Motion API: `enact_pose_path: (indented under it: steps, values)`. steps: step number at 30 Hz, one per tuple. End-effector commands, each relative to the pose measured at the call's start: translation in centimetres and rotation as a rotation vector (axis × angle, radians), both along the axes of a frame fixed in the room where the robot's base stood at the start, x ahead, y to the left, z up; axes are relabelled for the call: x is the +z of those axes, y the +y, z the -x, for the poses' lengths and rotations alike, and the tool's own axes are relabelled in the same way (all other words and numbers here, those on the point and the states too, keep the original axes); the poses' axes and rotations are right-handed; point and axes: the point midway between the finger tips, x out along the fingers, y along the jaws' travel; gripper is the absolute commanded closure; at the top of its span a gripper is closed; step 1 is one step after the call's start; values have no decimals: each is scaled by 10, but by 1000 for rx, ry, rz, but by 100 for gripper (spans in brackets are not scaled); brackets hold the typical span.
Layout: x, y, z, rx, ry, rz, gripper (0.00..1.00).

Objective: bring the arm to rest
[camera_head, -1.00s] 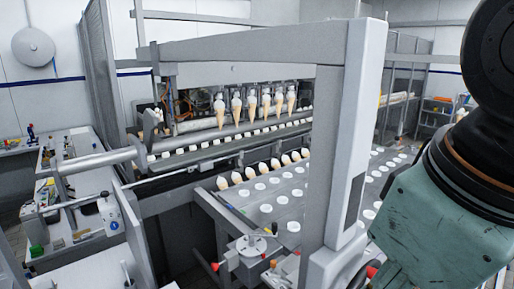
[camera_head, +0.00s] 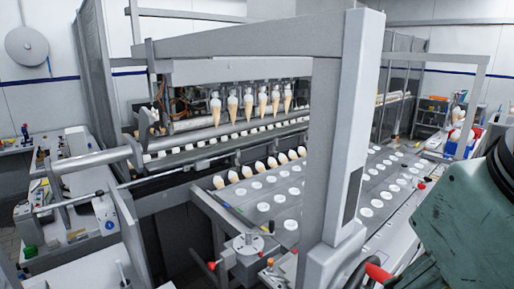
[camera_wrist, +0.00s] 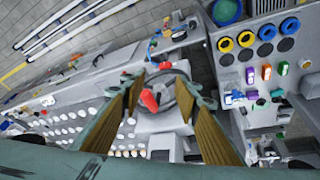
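My gripper (camera_wrist: 165,88) shows in the wrist view, its two brown-padded fingers spread apart with a clear gap between them. It holds nothing that I can see. A red handle (camera_wrist: 150,99) on a grey machine part shows through the gap, beyond the fingertips; I cannot tell the distance. In the head view only a teal link of my arm (camera_head: 478,222) shows at the lower right, and the gripper is out of that frame.
A grey machine post (camera_head: 343,130) stands left of my arm. Behind it, several cones (camera_head: 248,106) hang in a row above a conveyor plate (camera_head: 232,210) with white-topped holders. A panel with coloured knobs (camera_wrist: 246,40) is at the wrist view's upper right.

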Motion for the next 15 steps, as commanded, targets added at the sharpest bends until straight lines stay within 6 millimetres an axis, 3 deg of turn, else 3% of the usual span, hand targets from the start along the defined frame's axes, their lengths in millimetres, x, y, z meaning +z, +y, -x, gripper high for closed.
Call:
enact_pose_path:
  steps: [6, 15]
  values:
    - [-6, -11, 4, -125, 26, -39, 70]
    - [-8, -14, 6, -178, 37, -56, 70]
